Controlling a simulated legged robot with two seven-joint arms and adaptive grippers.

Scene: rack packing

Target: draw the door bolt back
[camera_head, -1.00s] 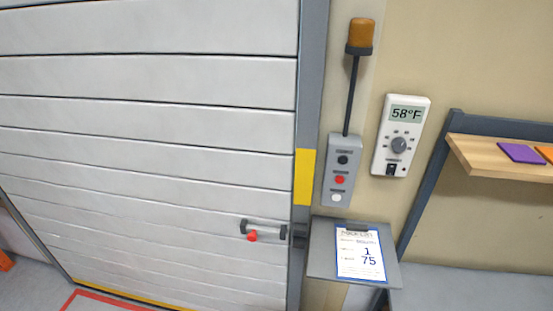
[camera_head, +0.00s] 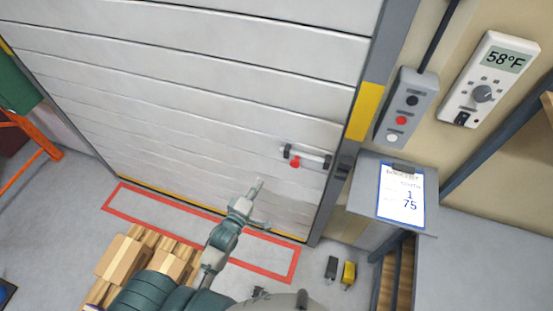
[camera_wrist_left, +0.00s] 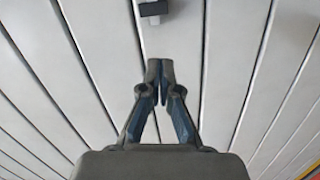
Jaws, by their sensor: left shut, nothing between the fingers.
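The door bolt (camera_head: 312,157) is a short grey bar in dark brackets with a red knob (camera_head: 295,162), on the white slatted door (camera_head: 200,80) near its right edge. My left gripper (camera_head: 258,184) is below and to the left of the bolt, apart from it in the head view. In the left wrist view its fingers (camera_wrist_left: 159,70) are closed together and empty in front of the door slats. A dark bracket with a pale piece (camera_wrist_left: 152,8) is cut off at the top of that view. My right gripper does not show.
A grey button box (camera_head: 406,108), a thermostat (camera_head: 490,80) and a clipboard (camera_head: 401,195) on a small shelf are right of the door. Boxes on a pallet (camera_head: 120,260) stand at the lower left. A red outline (camera_head: 200,225) marks the floor before the door.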

